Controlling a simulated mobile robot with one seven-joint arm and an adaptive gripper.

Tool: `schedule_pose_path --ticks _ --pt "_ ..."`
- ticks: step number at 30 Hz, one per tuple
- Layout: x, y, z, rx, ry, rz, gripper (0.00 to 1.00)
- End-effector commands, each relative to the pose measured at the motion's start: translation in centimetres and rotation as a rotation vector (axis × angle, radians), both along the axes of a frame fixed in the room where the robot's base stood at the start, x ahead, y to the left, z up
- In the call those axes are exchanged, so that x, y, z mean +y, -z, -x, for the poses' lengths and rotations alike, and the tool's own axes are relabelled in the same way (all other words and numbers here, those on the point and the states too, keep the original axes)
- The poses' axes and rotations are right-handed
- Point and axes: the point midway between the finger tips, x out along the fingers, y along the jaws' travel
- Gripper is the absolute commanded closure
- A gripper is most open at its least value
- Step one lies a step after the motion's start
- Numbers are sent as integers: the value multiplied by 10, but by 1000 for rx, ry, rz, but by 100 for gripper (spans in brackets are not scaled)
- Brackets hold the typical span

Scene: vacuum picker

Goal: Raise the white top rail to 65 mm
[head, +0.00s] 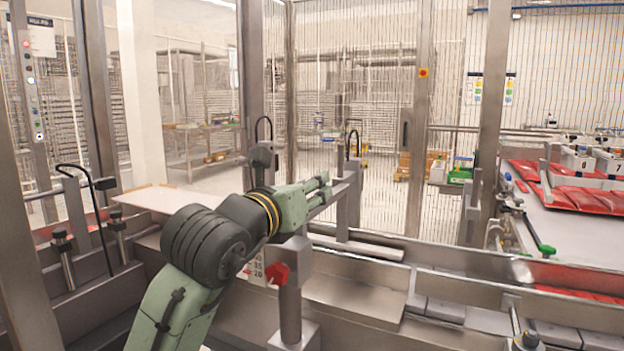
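My arm reaches in from the bottom, and my gripper (326,188) points right, beside a grey upright block (346,200). Its two pale green fingers show side on. Whether they are apart, or touch or hold the block, I cannot tell. A pale, whitish rail (358,247) runs to the right behind the post, low down; I cannot tell for sure that it is the white top rail.
Metal conveyor side rails (470,285) cross the front right. Red packs (575,190) lie on a white surface at the right. A black bent rod (88,185) and clamp posts stand at the left. A mesh fence (360,90) closes off the back.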

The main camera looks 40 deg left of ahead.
Motion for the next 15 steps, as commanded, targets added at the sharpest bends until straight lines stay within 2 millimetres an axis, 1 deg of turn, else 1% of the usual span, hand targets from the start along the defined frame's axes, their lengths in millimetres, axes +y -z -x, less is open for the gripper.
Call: schedule_pose_path --ticks 3,6,13,15 --pt "3 -1 -10 1 0 1 69" --pt "3 0 -14 0 0 0 69" --pt "4 0 -14 -1 0 0 69" --pt "4 0 -14 -1 0 0 73"
